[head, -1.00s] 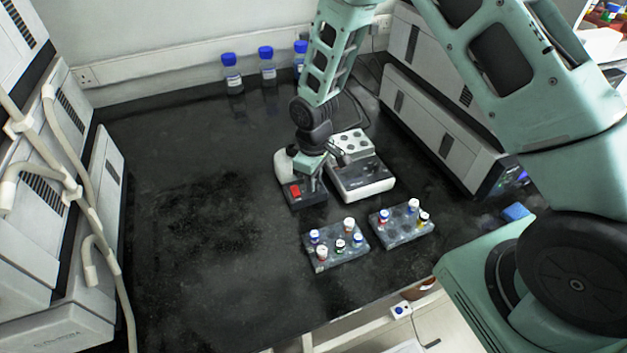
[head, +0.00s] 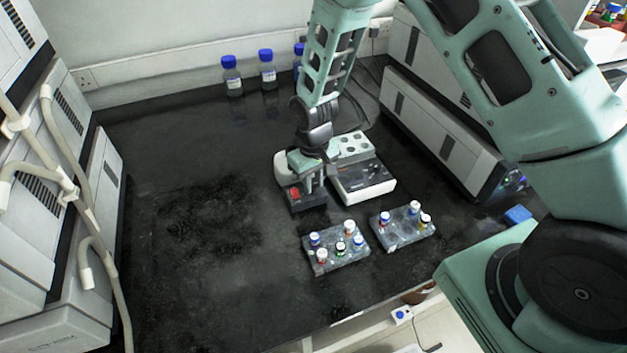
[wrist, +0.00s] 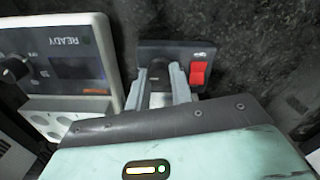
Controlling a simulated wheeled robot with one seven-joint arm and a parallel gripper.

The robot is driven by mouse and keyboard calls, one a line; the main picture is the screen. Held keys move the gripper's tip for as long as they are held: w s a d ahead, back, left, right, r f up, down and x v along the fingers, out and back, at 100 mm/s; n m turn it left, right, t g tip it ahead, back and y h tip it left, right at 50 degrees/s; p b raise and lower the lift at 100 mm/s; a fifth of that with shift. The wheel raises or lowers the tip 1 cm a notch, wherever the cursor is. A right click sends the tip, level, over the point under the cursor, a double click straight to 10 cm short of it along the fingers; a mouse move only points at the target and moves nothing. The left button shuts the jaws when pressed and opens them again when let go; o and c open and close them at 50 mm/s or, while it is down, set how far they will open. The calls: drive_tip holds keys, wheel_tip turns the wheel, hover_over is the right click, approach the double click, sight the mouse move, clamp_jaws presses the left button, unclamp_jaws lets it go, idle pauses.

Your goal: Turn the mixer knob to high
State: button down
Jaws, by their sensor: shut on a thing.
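The mixer (head: 309,201) is a small dark box with a pale top part, standing on the black bench. Its red rocker switch (wrist: 198,75) shows clearly in the wrist view, on the dark front panel (wrist: 220,52). The mixer knob (wrist: 159,69) is a dark round shape to the left of the switch, between my fingertips and partly hidden by them. My gripper (wrist: 158,84) is shut on the knob, one finger on each side. In the head view my gripper (head: 307,176) points down at the mixer. The knob's setting cannot be read.
A white block heater (head: 366,182) with a dark display stands close to the right of the mixer. Two vial racks (head: 336,260) (head: 403,236) stand in front. Blue-capped bottles (head: 232,80) stand along the back wall. The bench to the left is clear.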

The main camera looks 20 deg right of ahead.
sight(314, 183)
drive_tip(key=c, duration=1.2)
unclamp_jaws()
drive_tip(key=shift+c, duration=0.2)
wheel_tip(314, 183, up, 18)
drive_tip(key=b, duration=0.1)
drive_tip(key=shift+f, duration=0.25)
drive_tip(key=s+a+r+n, duration=0.2)
drive_tip(key=s+a, duration=0.1)
drive_tip(key=s, duration=1)
drive_tip(key=s+a+r+n, duration=0.2)
drive_tip(key=s+a, duration=0.1)
drive_tip(key=s, duration=1.1)
drive_tip(key=shift+a+r+n+y, duration=0.2)
drive_tip(key=shift+r+n+y, duration=0.1)
drive_tip(key=shift+n, duration=0.1)
